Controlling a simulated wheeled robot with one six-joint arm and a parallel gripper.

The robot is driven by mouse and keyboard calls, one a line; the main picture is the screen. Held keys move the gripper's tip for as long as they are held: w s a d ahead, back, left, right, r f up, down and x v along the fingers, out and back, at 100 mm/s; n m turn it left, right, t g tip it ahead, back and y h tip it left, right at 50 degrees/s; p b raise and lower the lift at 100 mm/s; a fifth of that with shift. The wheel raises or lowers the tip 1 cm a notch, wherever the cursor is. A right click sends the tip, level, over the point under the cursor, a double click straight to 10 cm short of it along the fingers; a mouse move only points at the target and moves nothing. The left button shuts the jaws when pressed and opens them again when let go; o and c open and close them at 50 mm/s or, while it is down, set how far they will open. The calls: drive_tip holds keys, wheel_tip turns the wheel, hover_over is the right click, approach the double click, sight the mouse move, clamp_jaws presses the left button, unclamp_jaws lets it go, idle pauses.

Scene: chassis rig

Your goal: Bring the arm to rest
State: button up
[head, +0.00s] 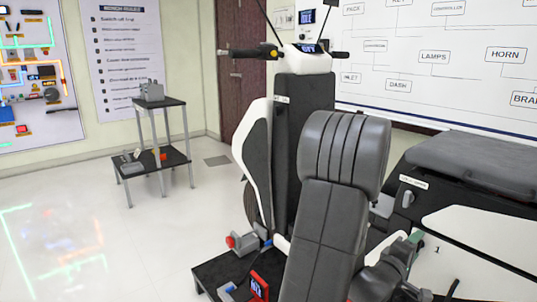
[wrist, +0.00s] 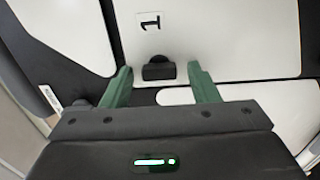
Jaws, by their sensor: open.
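My gripper (wrist: 160,68) is open, its two green fingers spread apart in the wrist view. A small black knob or latch (wrist: 158,71) on a white panel (wrist: 235,35) shows between the fingertips. I see clear gaps on both sides of it, but cannot tell the depth between them. A label "1" is on the panel above the knob. In the head view my gripper (head: 416,238) is low at the right, with a green finger in front of the white side panel (head: 480,235) of the vehicle. My own arm hides part of the vehicle.
The vehicle has handlebars (head: 285,52) and a dark seat (head: 475,160). A two-level stand (head: 155,160) is at the back left. The floor (head: 130,240) at the left is clear.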

drive_tip(key=v, duration=1.4)
drive_tip(key=w+d+m+b, duration=0.2)
drive_tip(key=w+d+m, duration=0.6)
drive_tip(key=m, duration=1)
drive_tip(key=shift+w+d+r, duration=0.2)
drive_tip(key=shift+w+d, duration=0.1)
drive_tip(key=shift+d, duration=1.3)
drive_tip(key=shift+a, duration=0.15)
